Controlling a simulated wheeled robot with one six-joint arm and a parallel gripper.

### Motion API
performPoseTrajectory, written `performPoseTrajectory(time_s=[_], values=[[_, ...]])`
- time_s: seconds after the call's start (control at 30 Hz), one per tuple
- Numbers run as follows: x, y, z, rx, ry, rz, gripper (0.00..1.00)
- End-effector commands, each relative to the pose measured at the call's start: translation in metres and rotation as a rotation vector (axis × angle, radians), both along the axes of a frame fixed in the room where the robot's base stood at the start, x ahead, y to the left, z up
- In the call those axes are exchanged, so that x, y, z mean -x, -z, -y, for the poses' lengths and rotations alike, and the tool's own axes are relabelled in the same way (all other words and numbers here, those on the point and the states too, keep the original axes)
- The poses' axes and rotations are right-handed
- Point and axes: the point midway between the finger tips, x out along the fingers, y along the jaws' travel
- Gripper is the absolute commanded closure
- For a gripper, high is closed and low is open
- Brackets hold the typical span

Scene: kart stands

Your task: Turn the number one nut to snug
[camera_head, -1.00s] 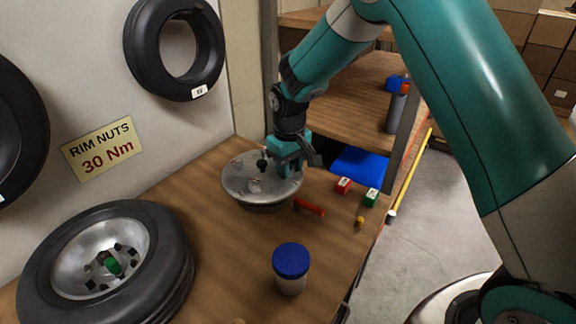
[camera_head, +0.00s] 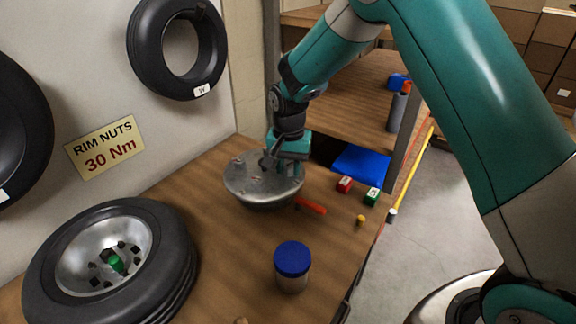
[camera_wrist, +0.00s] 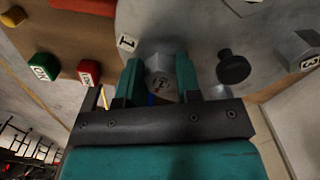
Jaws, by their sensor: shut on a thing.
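A round silver metal disc (camera_head: 240,190) with small white labels sits on the wooden bench. In the wrist view its grey face (camera_wrist: 205,35) carries a label reading 1 (camera_wrist: 127,41), beside the number one nut (camera_wrist: 160,82). My gripper (camera_head: 284,168) points down over the right part of the disc. In the wrist view my gripper (camera_wrist: 159,85) is shut on this nut, one finger on each side. The nut is hidden behind the gripper in the head view. A black knob (camera_wrist: 233,68) stands right of the fingers, with a label reading 3 (camera_wrist: 308,64) farther right.
A red-orange handle (camera_head: 312,206) lies close to the disc's right edge. A red box (camera_head: 345,185), a green box (camera_head: 372,196) and a blue-lidded jar (camera_head: 292,262) stand on the bench. A tyred wheel (camera_head: 170,265) lies at left. A wall sign (camera_head: 105,147) reads "RIM NUTS 30 Nm".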

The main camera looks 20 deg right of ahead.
Motion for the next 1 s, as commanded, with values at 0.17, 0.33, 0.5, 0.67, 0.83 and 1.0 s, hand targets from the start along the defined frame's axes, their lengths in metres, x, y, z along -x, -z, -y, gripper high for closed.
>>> performPoseTrajectory(time_s=[0.17,0.33,0.5,0.67,0.83,1.0], values=[[0.0014,0.0009,0.0014,0.005,0.106,-0.008,0.92],[0.0011,0.0010,0.0011,0.004,0.171,-0.007,0.92],[0.0009,0.0010,0.0009,0.004,0.203,-0.006,0.92],[0.0008,0.0010,0.0008,0.004,0.211,-0.006,0.92],[0.0007,0.0010,0.0008,0.004,0.211,-0.006,0.92],[0.0006,0.0009,0.0007,0.004,0.210,-0.006,0.57]])
